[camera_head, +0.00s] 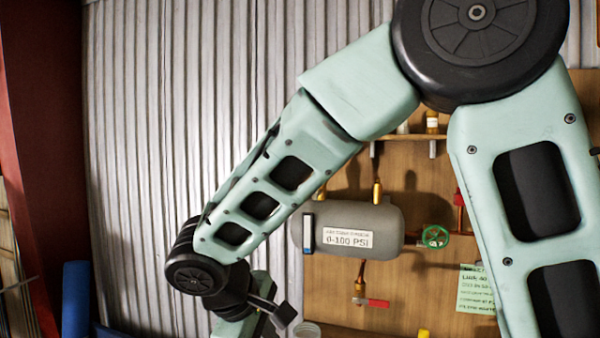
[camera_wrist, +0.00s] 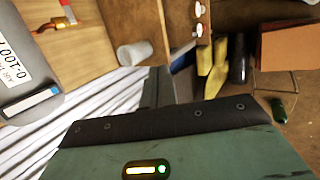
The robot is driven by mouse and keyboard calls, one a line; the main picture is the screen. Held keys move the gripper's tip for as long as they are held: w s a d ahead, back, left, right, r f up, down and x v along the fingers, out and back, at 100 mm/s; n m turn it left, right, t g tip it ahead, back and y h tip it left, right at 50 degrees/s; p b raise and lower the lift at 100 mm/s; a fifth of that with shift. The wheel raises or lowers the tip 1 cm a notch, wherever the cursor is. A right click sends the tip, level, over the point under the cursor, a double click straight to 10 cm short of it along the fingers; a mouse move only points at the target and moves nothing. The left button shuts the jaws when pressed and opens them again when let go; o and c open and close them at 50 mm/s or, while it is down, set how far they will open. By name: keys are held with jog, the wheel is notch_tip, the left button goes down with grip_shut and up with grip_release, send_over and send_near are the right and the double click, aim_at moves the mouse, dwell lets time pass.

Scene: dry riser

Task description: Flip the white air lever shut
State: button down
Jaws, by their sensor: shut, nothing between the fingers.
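I cannot make out a white air lever for certain. In the wrist view, two small white pieces (camera_wrist: 199,20) sit on the edge of a wooden board at the top; I cannot tell whether either is the lever. A red-handled valve (camera_head: 371,302) hangs under the grey tank (camera_head: 385,229) in the head view. Its red handle (camera_wrist: 67,11) also shows at the top left of the wrist view. My gripper (camera_wrist: 165,85) is shut and empty, apart from the tank and the valve. In the head view my arm's end runs off the bottom edge, so the fingertips are hidden.
The tank has a "PSI" label and a green handwheel (camera_head: 435,237) at its right. A green note (camera_head: 477,289) is on the wooden panel. A whitish cup (camera_wrist: 136,53) stands near the gripper. Yellow pieces (camera_wrist: 215,69) and a dark cylinder (camera_wrist: 240,59) lie beyond it.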

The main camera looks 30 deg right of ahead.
jog(key=w+d+r+m+t+h+p, duration=0.1)
jog(key=w+d+r+t+h+p, duration=0.1)
jog(key=w+r+h, duration=0.3)
jog(key=w+d+r+m+t+h+p, duration=0.1)
jog(key=w+d+r+h, duration=0.4)
jog(key=w+r, duration=0.8)
notch_tip(320, 180, up, 4)
jog(key=shift+w+d+f+m+t+p, duration=0.15)
jog(key=shift+w+d+m+t+p, duration=0.3)
jog(key=shift+t, duration=0.75)
jog(key=shift+s+a, duration=0.1)
jog(key=shift+s, duration=0.05)
jog(key=d+p, duration=0.7)
jog(key=d, duration=0.4)
jog(key=shift+w+d, duration=0.25)
jog(key=shift+w, duration=0.15)
jog(key=shift+f+b, duration=0.1)
jog(key=shift+b, duration=0.25)
